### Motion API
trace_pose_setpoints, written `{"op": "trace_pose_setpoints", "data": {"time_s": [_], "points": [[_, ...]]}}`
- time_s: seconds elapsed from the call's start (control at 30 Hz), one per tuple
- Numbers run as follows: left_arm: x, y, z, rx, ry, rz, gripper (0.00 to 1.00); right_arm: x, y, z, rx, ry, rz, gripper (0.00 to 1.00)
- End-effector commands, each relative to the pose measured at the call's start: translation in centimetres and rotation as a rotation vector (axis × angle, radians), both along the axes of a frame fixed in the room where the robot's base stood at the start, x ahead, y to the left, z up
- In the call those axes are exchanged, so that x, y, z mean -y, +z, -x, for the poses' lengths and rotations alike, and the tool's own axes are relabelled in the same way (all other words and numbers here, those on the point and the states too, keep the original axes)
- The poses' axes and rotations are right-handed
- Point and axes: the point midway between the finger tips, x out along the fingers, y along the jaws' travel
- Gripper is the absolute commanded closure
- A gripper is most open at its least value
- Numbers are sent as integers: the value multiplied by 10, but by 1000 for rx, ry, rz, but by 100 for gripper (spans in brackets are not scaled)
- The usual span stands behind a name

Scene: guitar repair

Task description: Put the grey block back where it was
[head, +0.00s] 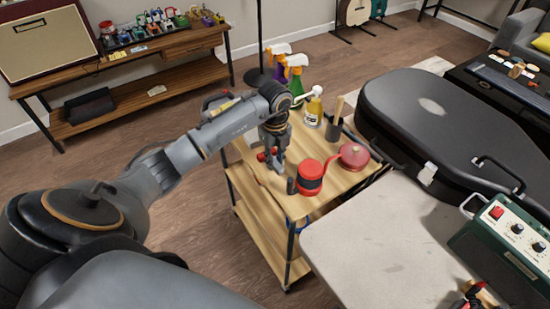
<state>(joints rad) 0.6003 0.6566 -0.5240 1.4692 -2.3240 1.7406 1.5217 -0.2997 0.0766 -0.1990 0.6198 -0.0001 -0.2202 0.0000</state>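My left gripper (270,158) points down over the near-left part of the wooden cart top (238,152). Small red and dark parts show at its fingertips, too small to tell apart. I cannot see whether its fingers are open or closed on something. I cannot make out a grey block anywhere; it may be hidden by the gripper or too small to tell.
On the cart stand spray bottles (296,76), a yellow bottle (314,108), a dark cup (334,128), a red-and-black round item (310,175) and a red round item (354,156). A guitar case (440,120) and a green box (510,240) are at right.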

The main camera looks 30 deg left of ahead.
Motion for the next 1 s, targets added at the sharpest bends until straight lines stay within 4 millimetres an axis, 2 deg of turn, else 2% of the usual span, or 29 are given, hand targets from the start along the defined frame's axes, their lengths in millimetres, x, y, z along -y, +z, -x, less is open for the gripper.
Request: {"op": "trace_pose_setpoints", "data": {"time_s": [0.03, 0.1, 0.47, 0.57, 0.8, 1.0], "points": [[0, 0, 0, 0, 0, 0, 66, 0, 0, 0, 0, 0, 0, 60], [0, 0, 0, 0, 0, 0, 58, 0, 0, 0, 0, 0, 0, 60], [0, 6, 0, 1, 0, 0, 58, 0, 2, 0, 0, 1, 0, 60], [0, 18, -1, 3, 0, 0, 58, 1, 0, 0, 0, 1, 1, 60], [0, 70, -2, 7, 0, 0, 58, 3, -6, 0, 0, 3, 3, 60], [0, 106, -1, 4, 1, -1, 58, 4, -9, 0, 0, 3, 4, 60]]}}
